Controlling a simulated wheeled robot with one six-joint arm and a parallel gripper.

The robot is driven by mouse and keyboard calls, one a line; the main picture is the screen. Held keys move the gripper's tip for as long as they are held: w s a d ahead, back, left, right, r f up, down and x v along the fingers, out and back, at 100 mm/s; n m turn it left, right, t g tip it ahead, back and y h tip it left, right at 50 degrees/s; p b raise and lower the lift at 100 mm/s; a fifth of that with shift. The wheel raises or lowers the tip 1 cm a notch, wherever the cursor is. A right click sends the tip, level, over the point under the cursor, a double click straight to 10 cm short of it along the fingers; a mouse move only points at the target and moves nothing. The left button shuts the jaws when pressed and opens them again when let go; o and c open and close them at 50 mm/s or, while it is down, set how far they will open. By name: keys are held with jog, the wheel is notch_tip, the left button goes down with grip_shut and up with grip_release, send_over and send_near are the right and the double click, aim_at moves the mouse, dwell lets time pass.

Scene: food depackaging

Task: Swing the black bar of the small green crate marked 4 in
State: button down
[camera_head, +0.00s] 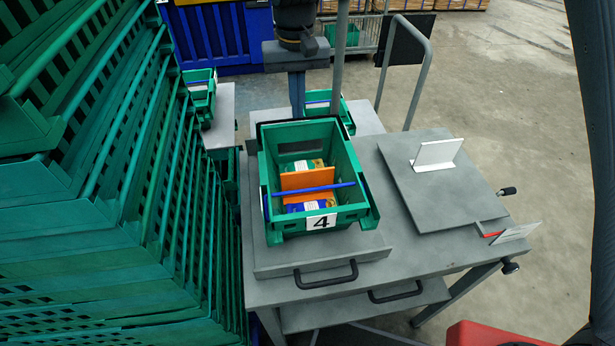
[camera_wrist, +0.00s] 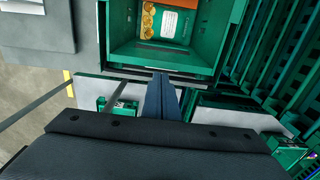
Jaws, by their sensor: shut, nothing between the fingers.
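The small green crate marked 4 (camera_head: 355,214) stands on a grey platform, its number label (camera_head: 321,222) facing me. Its black bar (camera_head: 275,122) runs along the far rim. A blue bar (camera_head: 335,186) crosses the crate nearer the label. Inside are an orange divider (camera_head: 306,180) and printed packages (camera_head: 307,207). My gripper (camera_head: 298,108) points down just beyond the far rim. In the wrist view my gripper (camera_wrist: 161,76) is shut and empty, its tips close to the black bar (camera_wrist: 128,69). I cannot tell whether they touch it.
Tall stacked green crates (camera_head: 130,190) fill the left. A grey plate with a white bracket (camera_head: 437,156) lies right of the crate. Another green crate (camera_head: 348,119) stands behind, near my gripper. A grey tubular handle (camera_head: 420,75) rises at the back right.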

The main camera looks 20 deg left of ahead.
jog(key=shift+f, duration=0.15)
jog(key=shift+r+p, duration=0.25)
jog(key=shift+p, duration=0.15)
jog(key=shift+w+a+f, duration=0.1)
jog(key=shift+w+a, duration=0.05)
jog(key=shift+w, duration=0.1)
jog(key=shift+w+a, duration=0.25)
jog(key=shift+w, duration=0.2)
jog(key=shift+w+a, duration=0.2)
jog(key=shift+w, duration=0.25)
jog(key=shift+f, duration=0.1)
dwell(0.4)
jog(key=shift+f, duration=0.65)
jog(key=shift+s+d, duration=0.2)
jog(key=shift+s, duration=0.25)
dwell(0.4)
